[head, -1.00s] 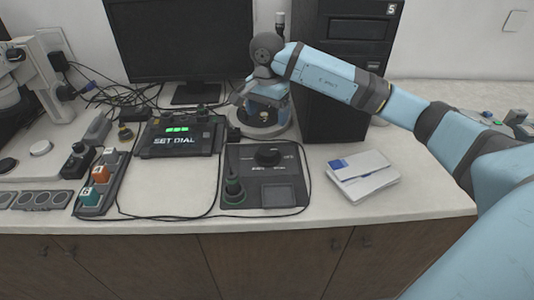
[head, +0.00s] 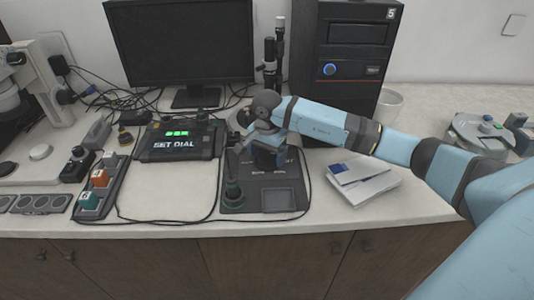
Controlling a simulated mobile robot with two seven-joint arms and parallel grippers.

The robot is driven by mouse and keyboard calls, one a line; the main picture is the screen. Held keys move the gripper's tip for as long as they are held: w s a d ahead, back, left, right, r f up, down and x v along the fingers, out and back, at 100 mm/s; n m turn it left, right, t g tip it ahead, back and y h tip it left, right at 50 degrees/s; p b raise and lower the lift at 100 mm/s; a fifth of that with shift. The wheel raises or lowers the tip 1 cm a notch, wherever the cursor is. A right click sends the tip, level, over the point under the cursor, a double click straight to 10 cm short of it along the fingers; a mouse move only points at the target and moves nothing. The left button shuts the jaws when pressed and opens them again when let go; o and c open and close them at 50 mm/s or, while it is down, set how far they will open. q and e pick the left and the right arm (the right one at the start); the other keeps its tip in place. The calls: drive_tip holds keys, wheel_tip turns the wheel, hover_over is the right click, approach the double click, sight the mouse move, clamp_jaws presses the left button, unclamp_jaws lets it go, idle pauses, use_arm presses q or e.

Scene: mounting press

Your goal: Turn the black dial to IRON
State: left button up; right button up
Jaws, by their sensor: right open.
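The black dial (head: 265,160) sits on the upper part of a dark control panel (head: 250,188) on the bench, in the head view. My right gripper (head: 256,147) is open, over the back of the panel, at the dial. It partly hides the dial and the markings around it, so I cannot read the dial's setting or tell whether the fingers touch it. A display box (head: 178,146) left of the panel reads "SET DIAL" under a green light. My left gripper is out of view.
A green-based knob (head: 233,193) stands at the panel's left. White boxes (head: 362,182) lie to its right. A monitor (head: 180,45) and a black computer tower (head: 343,75) stand behind. Cables (head: 216,187) run around the panel. A strip with coloured blocks (head: 97,180) lies left.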

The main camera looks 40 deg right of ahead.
drive_tip(key=c, duration=0.9)
